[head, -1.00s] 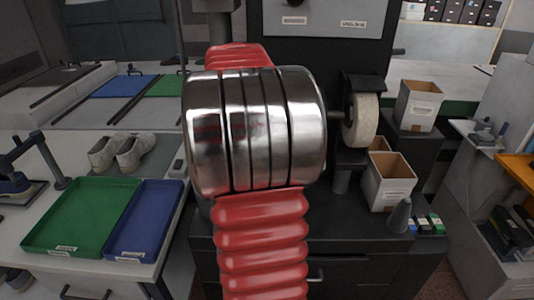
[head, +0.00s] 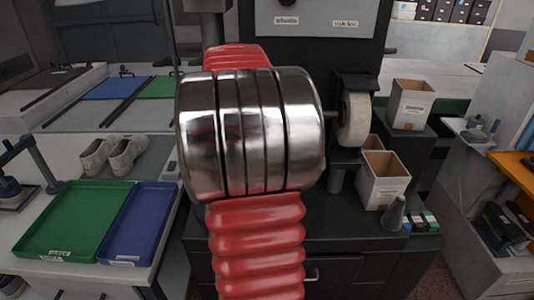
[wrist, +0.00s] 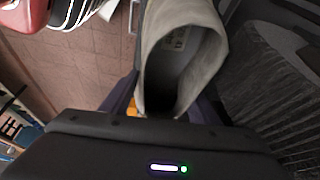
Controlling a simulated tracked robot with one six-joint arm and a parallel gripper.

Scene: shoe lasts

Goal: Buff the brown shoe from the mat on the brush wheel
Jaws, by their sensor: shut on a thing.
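In the wrist view my gripper (wrist: 163,102) is shut on a greyish-brown shoe (wrist: 205,45). Its opening faces the camera, and dark fingers show on both sides of it. A dark bristled surface (wrist: 255,100), seemingly the brush wheel, is close to the right of the shoe; I cannot tell whether they touch. In the head view my arm hides the gripper and the held shoe. A pale wheel (head: 353,118) shows on the right side of the dark machine (head: 320,30). On the left bench, two light grey shoes (head: 127,153) stand on a grey mat (head: 156,160).
A green tray (head: 70,220) and a blue tray (head: 140,225) lie on the left bench. Open boxes (head: 385,185) and a grey cone (head: 395,214) stand right of the machine. An orange-topped shelf (head: 510,165) is at the far right.

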